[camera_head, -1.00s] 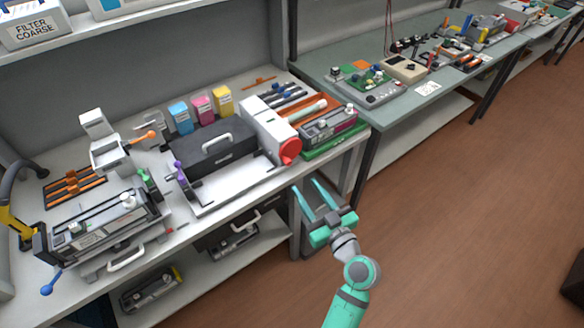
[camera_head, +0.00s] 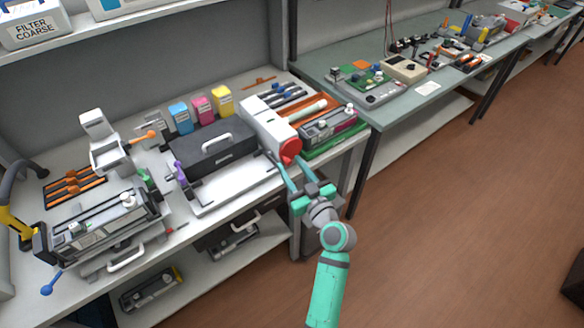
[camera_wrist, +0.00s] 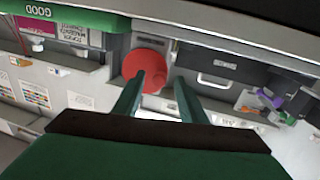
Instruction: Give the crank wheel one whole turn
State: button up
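The likely crank wheel is a red disc (camera_head: 290,150) on the front end of a white housing (camera_head: 268,122). It stands at the right part of the near bench. In the wrist view the red disc (camera_wrist: 146,67) shows just beyond the fingertips, partly covered by one finger. My gripper (camera_head: 285,170) is just below and in front of the disc in the head view, its fingers pointing up at it. In the wrist view the gripper (camera_wrist: 158,88) has its two fingers apart with nothing between them. Whether a finger touches the disc I cannot tell.
A black case (camera_head: 213,147) with a white handle stands left of the housing. A green tray (camera_head: 335,142) marked GOOD in the wrist view, with a cartridge over it, lies to the right. The bench's front edge is close to my gripper.

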aim_at(293, 143)
grip_shut()
jog(key=shift+r+m, duration=0.15)
jog(key=shift+m, duration=0.15)
jog(key=m, duration=0.1)
jog(key=r+m, duration=0.1)
jog(key=m, duration=0.2)
jog(key=shift+r+g, duration=0.25)
jog(key=shift+g, duration=0.15)
jog(key=m, duration=0.1)
jog(key=r+m, duration=0.1)
jog(key=m, duration=0.1)
jog(key=d+m+g, duration=0.1)
jog(key=m, duration=0.1)
jog(key=shift+w+r, duration=0.3)
jog(key=shift+w, duration=0.05)
jog(key=m, duration=0.2)
jog(key=m+y, duration=0.1)
jog(key=shift+w+d+r+g, duration=0.25)
jog(key=shift+d+r+g, duration=0.1)
jog(key=shift+d+g, duration=0.05)
jog(key=m, duration=0.2)
jog(key=shift+w+d+r+m, duration=0.15)
jog(key=shift+w+d+m, duration=0.15)
jog(key=shift+d, duration=0.05)
jog(key=m, duration=0.2)
jog(key=w+d+m+g+y, duration=0.1)
jog(key=m, duration=0.1)
jog(key=shift+d, duration=0.2)
jog(key=shift+m, duration=0.3)
